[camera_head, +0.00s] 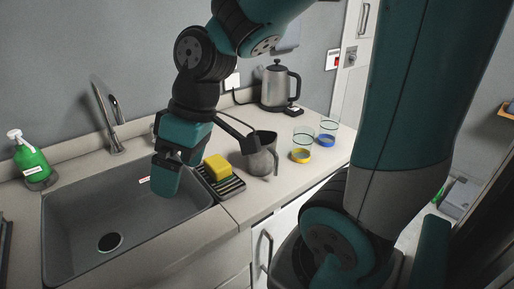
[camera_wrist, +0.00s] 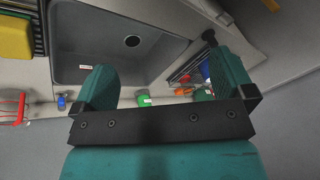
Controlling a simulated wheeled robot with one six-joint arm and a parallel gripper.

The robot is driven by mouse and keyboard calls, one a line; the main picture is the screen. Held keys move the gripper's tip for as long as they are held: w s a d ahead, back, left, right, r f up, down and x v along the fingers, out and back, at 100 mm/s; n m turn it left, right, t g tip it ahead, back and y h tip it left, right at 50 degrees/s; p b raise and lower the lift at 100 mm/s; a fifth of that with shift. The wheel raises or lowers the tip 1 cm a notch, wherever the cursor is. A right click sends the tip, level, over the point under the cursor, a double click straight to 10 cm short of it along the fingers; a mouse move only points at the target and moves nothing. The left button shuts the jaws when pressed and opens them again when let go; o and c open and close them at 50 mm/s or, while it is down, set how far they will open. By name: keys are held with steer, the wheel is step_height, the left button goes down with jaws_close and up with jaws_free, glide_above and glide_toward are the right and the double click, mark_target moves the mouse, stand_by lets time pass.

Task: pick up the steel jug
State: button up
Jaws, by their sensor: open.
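The steel jug (camera_head: 262,157) stands upright on the counter in the head view, right of the yellow sponge on its dark ribbed rack. Part of its upper left is behind a dark part of my arm. My gripper (camera_head: 176,176) is over the right part of the sink, left of the jug and apart from it. In the wrist view my gripper (camera_wrist: 165,80) has its two teal fingers wide apart with nothing between them. The jug does not show in the wrist view.
The yellow sponge (camera_head: 216,167) sits on the rack (camera_head: 234,184) between my gripper and the jug. Two glasses (camera_head: 303,137) with yellow and blue bands stand right of the jug. A kettle (camera_head: 275,87) is behind. The sink (camera_head: 75,215), tap (camera_head: 110,125) and green soap bottle (camera_head: 31,162) are left.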

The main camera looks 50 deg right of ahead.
steer(key=w+d+r+m+t+p, duration=0.1)
steer(key=w+d+p, duration=0.1)
steer(key=d, duration=0.4)
steer(key=w+d+r+m+p, duration=0.1)
steer(key=w+d, duration=0.2)
steer(key=d, duration=0.4)
steer(key=m+t+h+p, duration=0.1)
steer(key=t+h+p, duration=0.15)
steer(key=p, duration=0.25)
glide_above(264, 146)
steer(key=s+d, duration=0.3)
steer(key=d, duration=0.1)
steer(key=shift+g, duration=0.35)
steer(key=shift+s+d+f+p+x, duration=0.2)
steer(key=shift+p+x, duration=0.8)
steer(key=shift+x, duration=1.95)
steer(key=shift+s+d+f+p+x, duration=0.2)
steer(key=shift+p+x, duration=0.75)
steer(key=shift+x, duration=2.05)
steer(key=shift+s+d+p+x, duration=0.35)
steer(key=shift+p+x, duration=0.65)
steer(key=shift+x, duration=1.95)
steer(key=shift+w, duration=0.1)
steer(key=c, duration=0.8)
steer(key=shift+r, duration=0.1)
